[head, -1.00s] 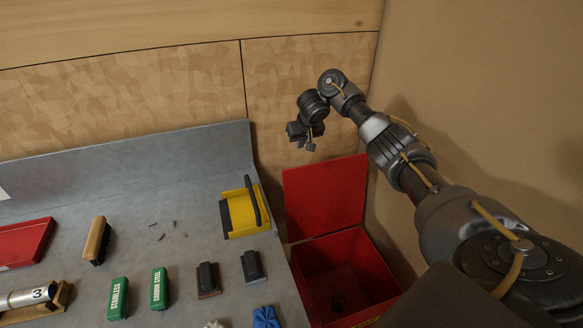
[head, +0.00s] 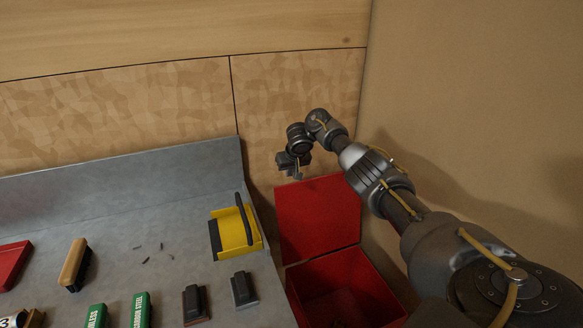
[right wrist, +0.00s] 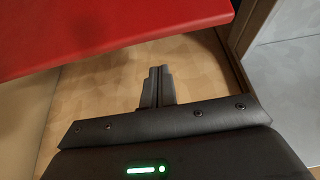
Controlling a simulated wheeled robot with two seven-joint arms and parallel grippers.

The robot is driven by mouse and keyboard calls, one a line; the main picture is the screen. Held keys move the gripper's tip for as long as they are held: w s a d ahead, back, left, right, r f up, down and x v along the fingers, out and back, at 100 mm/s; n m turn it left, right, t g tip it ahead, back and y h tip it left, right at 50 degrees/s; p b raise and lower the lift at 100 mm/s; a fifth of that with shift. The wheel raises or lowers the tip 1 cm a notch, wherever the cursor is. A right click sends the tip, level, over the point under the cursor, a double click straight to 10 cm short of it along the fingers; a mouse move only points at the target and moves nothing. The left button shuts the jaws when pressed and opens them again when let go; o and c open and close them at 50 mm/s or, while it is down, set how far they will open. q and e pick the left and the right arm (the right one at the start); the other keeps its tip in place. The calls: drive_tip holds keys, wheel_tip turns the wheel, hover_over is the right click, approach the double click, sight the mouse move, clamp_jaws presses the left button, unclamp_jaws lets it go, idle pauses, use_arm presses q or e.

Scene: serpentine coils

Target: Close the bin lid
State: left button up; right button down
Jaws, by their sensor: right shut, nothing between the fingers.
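The red bin (head: 390,300) stands on the right, beyond the end of the grey bench. Its red lid (head: 318,218) is open and stands upright at the bin's back edge, near the wall. My right gripper (head: 296,175) is shut and empty, at the lid's top edge towards its left corner. In the right wrist view, the shut fingers (right wrist: 158,72) point towards the wall panel, and the red lid (right wrist: 120,25) crosses the top of the picture just beyond them. I cannot tell whether they touch the lid. My left gripper is not in view.
Walls close in behind and right of the bin.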

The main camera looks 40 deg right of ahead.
drive_tip(key=s+p, duration=0.2)
drive_tip(key=a+p, duration=0.1)
drive_tip(key=shift+s+f, duration=0.35)
drive_tip(key=shift+s, duration=0.05)
drive_tip(key=shift+a, duration=0.1)
idle(0.4)
